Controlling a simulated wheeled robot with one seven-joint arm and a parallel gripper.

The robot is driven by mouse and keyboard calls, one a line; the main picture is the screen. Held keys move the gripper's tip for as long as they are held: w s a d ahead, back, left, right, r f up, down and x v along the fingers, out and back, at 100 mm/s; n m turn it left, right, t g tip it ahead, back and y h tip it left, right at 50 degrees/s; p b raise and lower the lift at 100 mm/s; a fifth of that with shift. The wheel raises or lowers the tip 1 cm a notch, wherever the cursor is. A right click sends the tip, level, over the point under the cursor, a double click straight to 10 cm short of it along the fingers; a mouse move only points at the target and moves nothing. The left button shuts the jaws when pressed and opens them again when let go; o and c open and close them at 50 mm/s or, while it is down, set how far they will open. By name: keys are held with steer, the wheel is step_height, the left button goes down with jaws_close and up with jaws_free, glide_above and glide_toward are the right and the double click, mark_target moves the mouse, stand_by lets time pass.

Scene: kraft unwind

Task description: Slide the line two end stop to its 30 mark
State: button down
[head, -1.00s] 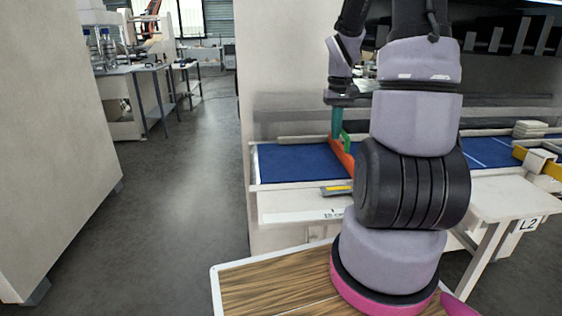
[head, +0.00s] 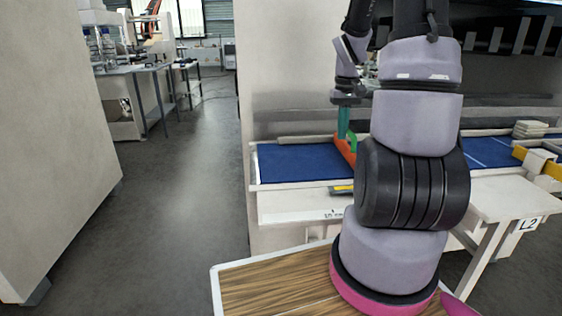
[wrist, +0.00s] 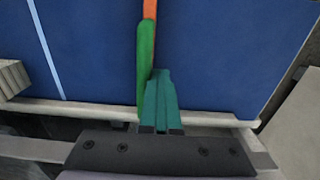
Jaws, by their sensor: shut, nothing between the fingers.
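An orange stop bar (head: 345,148) with a green upright part (head: 351,142) lies across the blue bed, partly hidden behind my arm. A yellow-and-grey piece (head: 342,189) shows at the bed's front edge below it. In the wrist view the green part (wrist: 145,60) and a bit of the orange bar (wrist: 150,9) show. My gripper (head: 343,130) has teal fingers, shut and empty. In the wrist view its fingers (wrist: 160,85) are right beside the green part, seemingly against it. A pale scale strip (head: 300,216) runs along the front; its marks are too small to read.
The blue bed (head: 290,162) is clear left of the bar. A yellow part (head: 550,167) and an L2 sign (head: 528,224) are at the right. A wood-topped surface (head: 270,285) is at the front, and a wall panel (head: 50,140) stands at left.

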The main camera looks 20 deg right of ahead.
steer(key=shift+s+d, duration=0.3)
steer(key=shift+d, duration=1.1)
steer(key=shift+s+d, duration=0.25)
steer(key=shift+d, duration=1.1)
steer(key=shift+s+d, duration=0.3)
steer(key=shift+d, duration=1.1)
steer(key=shift+a, duration=0.15)
steer(key=shift+w+a, duration=0.2)
steer(key=shift+a, duration=0.65)
step_height(320, 180, up, 9)
stand_by(0.8)
